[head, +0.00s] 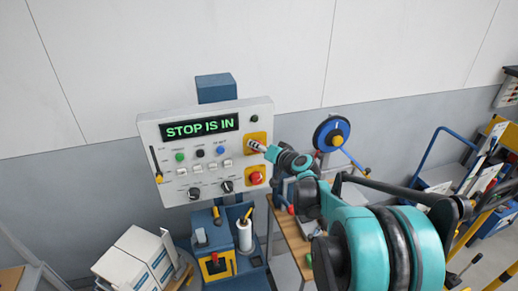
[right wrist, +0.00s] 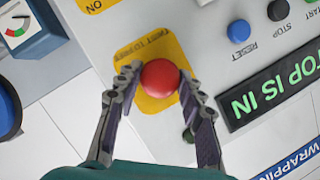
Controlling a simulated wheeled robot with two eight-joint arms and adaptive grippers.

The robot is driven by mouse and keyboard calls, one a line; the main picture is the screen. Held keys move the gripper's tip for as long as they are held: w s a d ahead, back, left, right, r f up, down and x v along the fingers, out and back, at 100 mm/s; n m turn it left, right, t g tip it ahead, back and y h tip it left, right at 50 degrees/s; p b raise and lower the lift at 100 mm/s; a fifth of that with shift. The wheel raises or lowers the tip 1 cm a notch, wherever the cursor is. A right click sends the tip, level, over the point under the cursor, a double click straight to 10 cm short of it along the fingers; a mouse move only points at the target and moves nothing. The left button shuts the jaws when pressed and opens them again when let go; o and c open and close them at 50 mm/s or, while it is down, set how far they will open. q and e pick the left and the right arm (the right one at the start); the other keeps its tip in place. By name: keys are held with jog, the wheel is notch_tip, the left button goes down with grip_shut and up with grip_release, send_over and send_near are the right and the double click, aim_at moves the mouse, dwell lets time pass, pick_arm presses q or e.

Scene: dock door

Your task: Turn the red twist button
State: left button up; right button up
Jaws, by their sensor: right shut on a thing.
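The red round button (right wrist: 160,78) sits on a yellow plate (right wrist: 150,103) with small lettering, beside the display in the right wrist view. My right gripper (right wrist: 159,74) has a finger on each side of the button, shut on it. In the head view my right gripper (head: 257,146) reaches the upper yellow plate (head: 256,135) from the right and hides the button. The grey control panel (head: 150,135) has a green display (head: 202,127) reading "STOP IS IN". My left gripper is not in view.
A second red knob (head: 256,178) on a yellow plate sits just below. Black knobs (head: 226,186), small coloured buttons (head: 220,150) and a lever (head: 156,163) are on the panel. A blue reel (head: 331,133) stands to the right, and white boxes (head: 135,258) at lower left.

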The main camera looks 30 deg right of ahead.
jog(key=o, duration=1.2)
jog(key=shift+c, duration=0.2)
jog(key=v, duration=1.2)
jog(key=shift+d, duration=0.1)
jog(key=s+a+f+n+g+y+b, duration=0.1)
jog(key=s+a+f+n+g+b, duration=0.25)
jog(key=a+f+b, duration=0.45)
jog(key=s+a+f+n+g+y+b, duration=0.15)
jog(key=s+a+f+b, duration=0.25)
jog(key=a+f, duration=0.7)
jog(key=s+a+f+n+g+h+b, duration=0.2)
jog(key=s+f+b, duration=0.5)
jog(key=f, duration=0.6)
jog(key=s+a+n, duration=0.1)
jog(key=s, duration=0.1)
jog(key=shift+s+f+g+h, duration=0.3)
jog(key=shift+s+h, duration=0.05)
